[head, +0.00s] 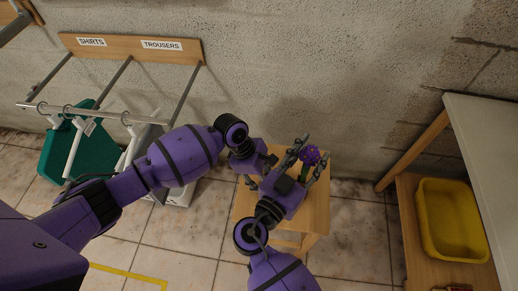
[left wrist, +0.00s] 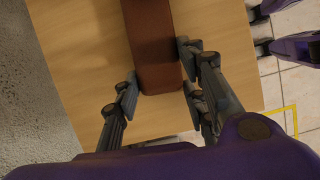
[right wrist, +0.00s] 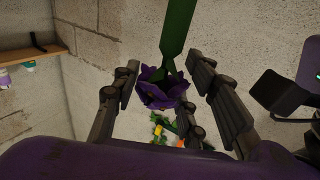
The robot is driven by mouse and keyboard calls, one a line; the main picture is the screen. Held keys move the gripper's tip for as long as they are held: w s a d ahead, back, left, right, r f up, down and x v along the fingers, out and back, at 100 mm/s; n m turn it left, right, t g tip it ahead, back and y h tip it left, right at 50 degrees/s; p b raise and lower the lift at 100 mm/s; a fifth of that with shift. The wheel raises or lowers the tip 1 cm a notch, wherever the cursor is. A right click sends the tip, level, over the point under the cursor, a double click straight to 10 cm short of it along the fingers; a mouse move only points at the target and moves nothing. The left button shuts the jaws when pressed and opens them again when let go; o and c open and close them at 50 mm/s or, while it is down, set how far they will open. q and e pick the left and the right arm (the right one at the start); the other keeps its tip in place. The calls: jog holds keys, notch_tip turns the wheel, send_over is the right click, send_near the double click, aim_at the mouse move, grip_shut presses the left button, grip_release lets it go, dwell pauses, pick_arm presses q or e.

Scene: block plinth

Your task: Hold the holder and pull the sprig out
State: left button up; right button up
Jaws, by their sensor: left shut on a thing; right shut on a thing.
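The sprig has a purple flower head (head: 310,155) and a green stem; it shows in the right wrist view (right wrist: 177,40) with the flower (right wrist: 162,90) between the fingers. My right gripper (head: 306,157) is shut on the sprig, above the wooden stand. The stem runs out of the top of that view, so its far end is hidden. The holder, a reddish-brown block (left wrist: 152,40), shows in the left wrist view over the stand's wooden top. My left gripper (left wrist: 158,92) is shut on its near end. In the head view the right hand hides the holder.
The wooden stand (head: 316,215) is beneath both hands. A rack (head: 92,112) with hangers and a green garment is at the left. A shelf unit with a yellow tub (head: 452,220) is at the right. A concrete wall is behind; tiled floor lies between.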

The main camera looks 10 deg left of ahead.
aim_at(313, 150)
pick_arm(q)
jog(key=shift+w+r, duration=0.15)
jog(key=shift+w, duration=0.05)
pick_arm(e)
jog(key=shift+r, duration=1.45)
jog(key=shift+r, duration=2)
pick_arm(q)
jog(key=o, duration=1.3)
jog(key=v, duration=1.2)
jog(key=shift+s, duration=0.1)
